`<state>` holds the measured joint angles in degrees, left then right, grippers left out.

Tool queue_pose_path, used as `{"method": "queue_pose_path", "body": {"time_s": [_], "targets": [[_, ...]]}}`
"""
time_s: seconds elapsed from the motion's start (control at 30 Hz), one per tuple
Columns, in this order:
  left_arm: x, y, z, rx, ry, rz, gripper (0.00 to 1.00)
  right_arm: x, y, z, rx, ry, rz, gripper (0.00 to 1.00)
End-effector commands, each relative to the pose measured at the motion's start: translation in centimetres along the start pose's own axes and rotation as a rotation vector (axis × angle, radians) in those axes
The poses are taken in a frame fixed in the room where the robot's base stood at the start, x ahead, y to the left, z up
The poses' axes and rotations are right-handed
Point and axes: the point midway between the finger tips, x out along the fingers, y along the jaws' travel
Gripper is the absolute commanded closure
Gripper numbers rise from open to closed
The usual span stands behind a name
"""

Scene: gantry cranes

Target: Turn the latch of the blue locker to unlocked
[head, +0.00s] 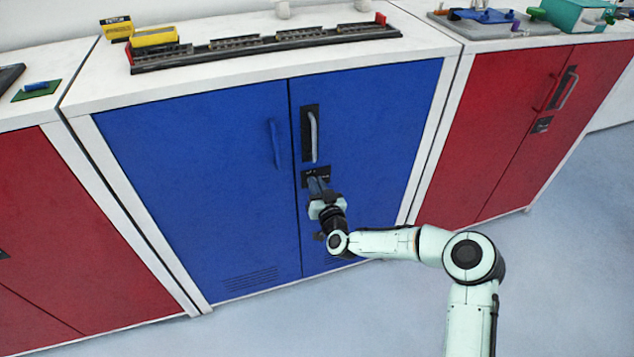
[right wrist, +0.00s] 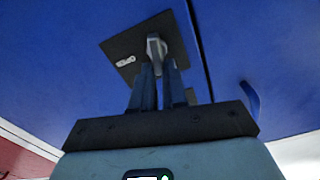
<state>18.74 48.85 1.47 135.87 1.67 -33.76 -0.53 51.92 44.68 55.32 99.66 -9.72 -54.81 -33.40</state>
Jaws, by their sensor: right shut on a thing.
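The blue locker (head: 210,180) stands in the middle of the head view with both doors closed. Its latch sits on a small black plate (head: 316,174) on the right door, below the silver handle (head: 313,135). In the right wrist view the grey latch knob (right wrist: 156,47) stands out from the black plate (right wrist: 128,50), which carries a small white marking. My right gripper (head: 317,185) is at the plate, and its fingers (right wrist: 160,78) are shut on the latch knob. The fingers hide part of the knob, and I cannot read its setting. My left gripper is not in view.
Red lockers stand to the left (head: 60,240) and right (head: 510,130). A blue handle (head: 274,143) is on the left blue door. A model train track (head: 260,45) lies on the white top. The floor (head: 540,270) in front is clear.

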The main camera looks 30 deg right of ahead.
Motion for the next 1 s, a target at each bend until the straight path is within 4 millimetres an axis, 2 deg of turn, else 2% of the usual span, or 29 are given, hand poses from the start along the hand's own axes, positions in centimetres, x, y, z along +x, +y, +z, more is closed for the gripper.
{"method": "queue_pose_path", "body": {"time_s": [0.1, 0.27, 1.0], "targets": [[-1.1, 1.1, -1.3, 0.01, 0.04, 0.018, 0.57, 0.0, 0.0, -0.3, 0.102, 0.001, -0.002, 1.0], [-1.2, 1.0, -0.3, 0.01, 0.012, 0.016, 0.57, 0.0, 0.4, 0.0, 0.256, 0.0, -0.001, 1.0], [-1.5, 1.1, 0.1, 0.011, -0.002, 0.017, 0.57, 0.0, 1.5, 0.9, 0.962, -0.001, 0.001, 1.0]]}}
